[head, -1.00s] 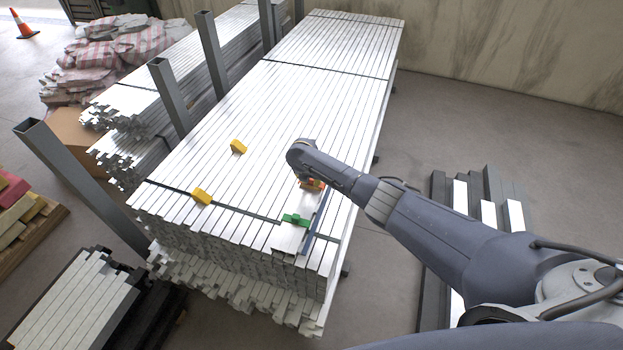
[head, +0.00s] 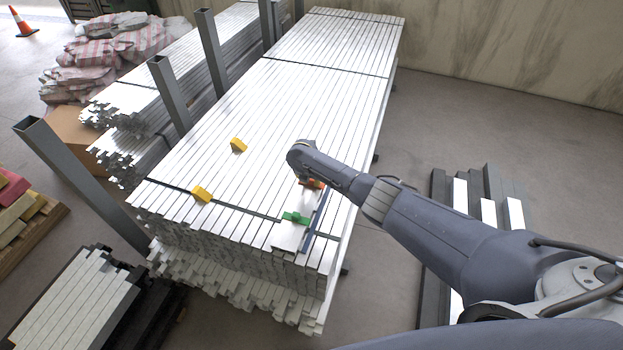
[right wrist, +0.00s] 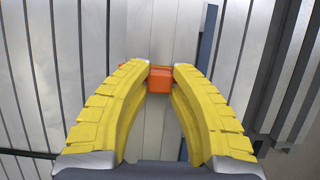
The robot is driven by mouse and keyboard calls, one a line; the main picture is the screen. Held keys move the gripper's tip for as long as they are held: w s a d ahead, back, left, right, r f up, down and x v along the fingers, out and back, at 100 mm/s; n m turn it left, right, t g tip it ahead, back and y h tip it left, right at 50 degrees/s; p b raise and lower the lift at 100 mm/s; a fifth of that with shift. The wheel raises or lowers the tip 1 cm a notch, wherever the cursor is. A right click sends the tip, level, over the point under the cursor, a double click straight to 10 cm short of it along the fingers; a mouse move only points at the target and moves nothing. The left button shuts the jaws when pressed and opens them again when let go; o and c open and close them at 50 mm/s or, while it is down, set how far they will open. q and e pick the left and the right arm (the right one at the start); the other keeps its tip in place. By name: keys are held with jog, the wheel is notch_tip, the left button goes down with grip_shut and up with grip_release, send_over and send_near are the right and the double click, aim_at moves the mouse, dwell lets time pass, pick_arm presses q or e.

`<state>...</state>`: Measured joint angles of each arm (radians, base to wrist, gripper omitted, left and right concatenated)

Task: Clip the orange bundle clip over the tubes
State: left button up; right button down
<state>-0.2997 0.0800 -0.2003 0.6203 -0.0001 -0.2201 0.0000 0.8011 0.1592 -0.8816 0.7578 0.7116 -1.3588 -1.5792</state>
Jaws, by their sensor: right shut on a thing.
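The orange bundle clip (right wrist: 160,79) is between the yellow fingertips of my right gripper (right wrist: 160,70) in the right wrist view. The gripper is shut on it. Pale tubes (right wrist: 155,35) run lengthwise beneath and beyond the clip; I cannot tell whether the clip is around them. In the head view, the orange clip (head: 318,184) shows only partly below my arm's end, near the stack's right edge. A green clip (head: 296,218) sits across the near part of the tubes (head: 289,236). My left gripper is not in view.
A blue strip (head: 317,222) lies along the right side of the tubes. Two yellow blocks (head: 238,145) (head: 201,194) lie on the stack (head: 300,90) to the left. Grey upright posts (head: 168,95) line its left side. The stack's top is otherwise mostly clear.

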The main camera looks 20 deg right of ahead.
jog(key=shift+f, duration=0.3)
dwell(0.5)
jog(key=c, duration=0.5)
grip_release()
jog(key=shift+r, duration=0.1)
jog(key=shift+r, duration=3.45)
